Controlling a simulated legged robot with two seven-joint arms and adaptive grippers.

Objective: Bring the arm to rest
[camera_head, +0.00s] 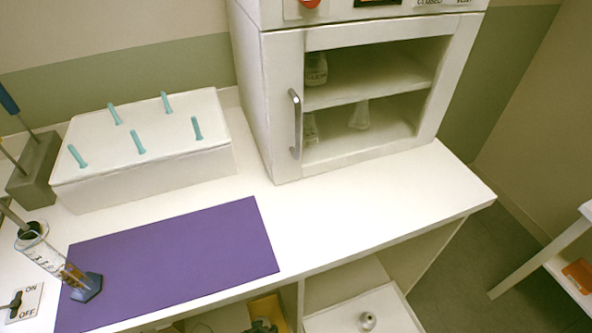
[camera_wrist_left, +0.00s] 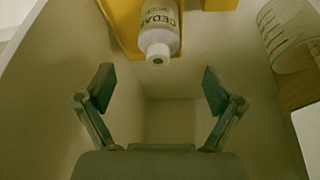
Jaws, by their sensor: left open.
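My left gripper (camera_wrist_left: 158,88) is open in the left wrist view, with nothing between its two dark fingers. Beyond the fingertips is a white bottle (camera_wrist_left: 160,28) with a label reading CEDAR, its neck toward the gripper. The bottle lies against a yellow holder (camera_wrist_left: 126,22) and is apart from the fingers. In the head view a yellow thing (camera_head: 266,308) shows in the lower shelf, with a small grey shape in front that I cannot identify for sure. My right gripper is in neither view.
A purple mat (camera_head: 180,250) lies on the white counter. A graduated cylinder (camera_head: 52,258) with amber liquid stands at its left. The counter's right part is clear.

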